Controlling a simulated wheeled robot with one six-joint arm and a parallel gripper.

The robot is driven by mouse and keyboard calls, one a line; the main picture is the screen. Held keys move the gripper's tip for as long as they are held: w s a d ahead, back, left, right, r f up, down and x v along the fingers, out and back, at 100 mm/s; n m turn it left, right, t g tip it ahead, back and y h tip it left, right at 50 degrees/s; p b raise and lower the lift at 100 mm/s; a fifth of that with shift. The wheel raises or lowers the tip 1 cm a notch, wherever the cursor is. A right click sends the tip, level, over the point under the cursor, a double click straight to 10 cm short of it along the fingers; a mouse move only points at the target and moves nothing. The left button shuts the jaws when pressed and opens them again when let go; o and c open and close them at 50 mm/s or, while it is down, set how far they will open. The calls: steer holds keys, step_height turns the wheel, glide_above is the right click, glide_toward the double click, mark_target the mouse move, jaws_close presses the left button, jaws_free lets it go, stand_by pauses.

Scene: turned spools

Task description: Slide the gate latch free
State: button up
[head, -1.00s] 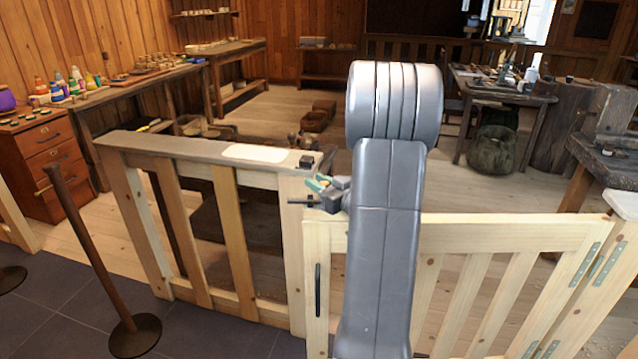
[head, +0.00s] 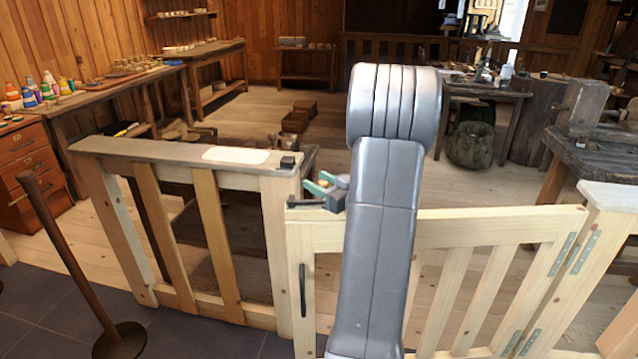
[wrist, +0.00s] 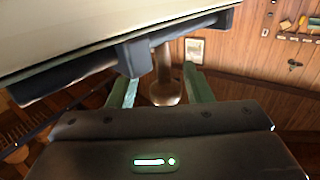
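The wooden gate (head: 465,215) stands at the front right and looks closed against the fence post. Its latch is a dark bar (head: 305,202) on the gate's top left corner, its left end about level with the gate's edge. My gripper (head: 322,186), with teal fingers, is at the latch. In the wrist view, a brown turned knob (wrist: 165,85) hangs below the dark latch body (wrist: 133,58), between my open fingers (wrist: 160,88). Contact cannot be told. My arm hides part of the latch.
A slatted fence with a grey top (head: 165,150) stands left of the gate. Metal hinges (head: 562,255) are on the gate's right side. A brown stanchion post (head: 75,265) stands at the front left. Benches and open wooden floor lie beyond the gate.

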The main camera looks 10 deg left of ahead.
steer(key=v, duration=1.3)
steer(key=shift+s+d+b, duration=0.25)
steer(key=shift+b, duration=0.15)
steer(key=x, duration=1.4)
steer(key=shift+p, duration=0.4)
